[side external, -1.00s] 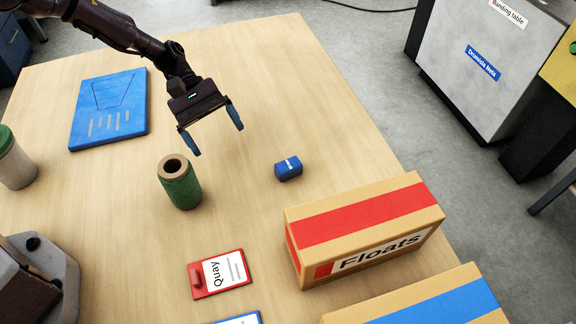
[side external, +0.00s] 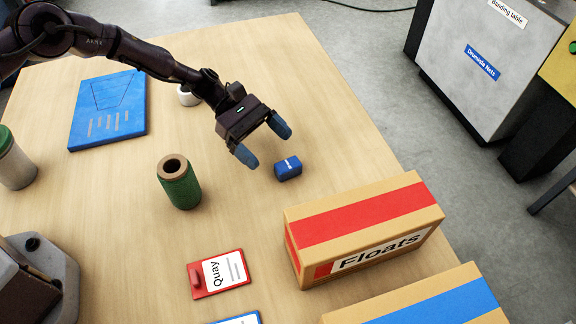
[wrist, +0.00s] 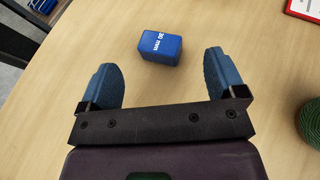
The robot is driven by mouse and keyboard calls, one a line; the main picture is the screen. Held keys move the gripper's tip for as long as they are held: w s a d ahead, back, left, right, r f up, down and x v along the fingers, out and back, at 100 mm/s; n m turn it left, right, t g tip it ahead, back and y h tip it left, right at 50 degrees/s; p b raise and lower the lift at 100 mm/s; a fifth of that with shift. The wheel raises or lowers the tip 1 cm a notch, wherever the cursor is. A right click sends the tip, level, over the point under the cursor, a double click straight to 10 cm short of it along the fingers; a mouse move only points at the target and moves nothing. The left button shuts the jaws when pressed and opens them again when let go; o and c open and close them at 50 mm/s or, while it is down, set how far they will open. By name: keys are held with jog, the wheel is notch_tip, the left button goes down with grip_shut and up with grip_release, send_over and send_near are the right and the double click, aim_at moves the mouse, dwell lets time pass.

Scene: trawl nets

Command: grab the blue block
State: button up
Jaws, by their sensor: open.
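The blue block (side external: 288,168) is small, with a white mark on top, and lies on the wooden table. In the wrist view the block (wrist: 161,47) shows white lettering that reads "30 mm". My gripper (side external: 265,143) is open and empty, with blue fingertips. In the side view it is up and to the left of the block, close to it. In the wrist view the block is beyond the fingertips of my gripper (wrist: 160,70), roughly centred across the gap, and not between them.
A green twine spool (side external: 180,187) stands left of the block. A Floats box (side external: 362,228) stands to its lower right. A red Quay clipboard (side external: 219,274) and a blue book (side external: 108,110) lie flat. A white object (side external: 188,96) stands behind my arm. The table around the block is clear.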

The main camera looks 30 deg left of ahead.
aim_at(287, 163)
jog(key=x, duration=0.5)
jog(key=shift+w, duration=0.1)
jog(key=c, duration=1)
jog(key=shift+r, duration=0.1)
